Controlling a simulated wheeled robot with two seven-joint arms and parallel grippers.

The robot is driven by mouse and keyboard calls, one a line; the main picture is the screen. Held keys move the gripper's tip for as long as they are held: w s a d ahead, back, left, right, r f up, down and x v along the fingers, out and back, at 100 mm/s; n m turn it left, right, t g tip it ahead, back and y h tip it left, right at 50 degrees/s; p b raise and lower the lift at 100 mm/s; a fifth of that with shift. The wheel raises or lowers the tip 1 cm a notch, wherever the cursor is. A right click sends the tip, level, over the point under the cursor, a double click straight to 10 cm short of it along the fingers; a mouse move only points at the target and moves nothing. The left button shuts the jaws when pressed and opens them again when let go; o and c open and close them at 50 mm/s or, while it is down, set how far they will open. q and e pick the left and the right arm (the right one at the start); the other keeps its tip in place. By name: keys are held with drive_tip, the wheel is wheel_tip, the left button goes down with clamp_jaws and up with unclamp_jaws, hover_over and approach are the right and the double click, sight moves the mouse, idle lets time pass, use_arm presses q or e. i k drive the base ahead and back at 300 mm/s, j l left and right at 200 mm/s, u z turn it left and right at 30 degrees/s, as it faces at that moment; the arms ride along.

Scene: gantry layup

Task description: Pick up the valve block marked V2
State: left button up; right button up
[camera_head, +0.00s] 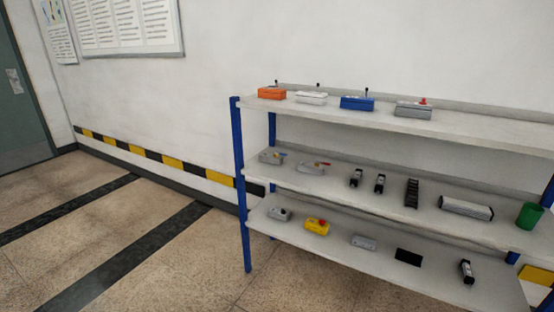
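Several block-like parts stand on a shelf rack, and I cannot read a V2 mark on any of them. On the top shelf are an orange block (271,93), a white block (311,98), a blue block (357,103) and a grey block with a red top piece (413,109). Neither of my grippers is in view.
The rack has blue posts (241,190) and pale shelves. Its lower shelves also hold a yellow box with a red button (317,227), a green cup (529,215), a long grey part (466,208) and small dark parts. Speckled floor (150,240) to the left is clear.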

sight(268, 158)
drive_tip(key=i+j+z, duration=0.4)
drive_tip(key=i+j, duration=0.15)
drive_tip(key=i+j+z, duration=0.35)
drive_tip(key=i+j, duration=0.35)
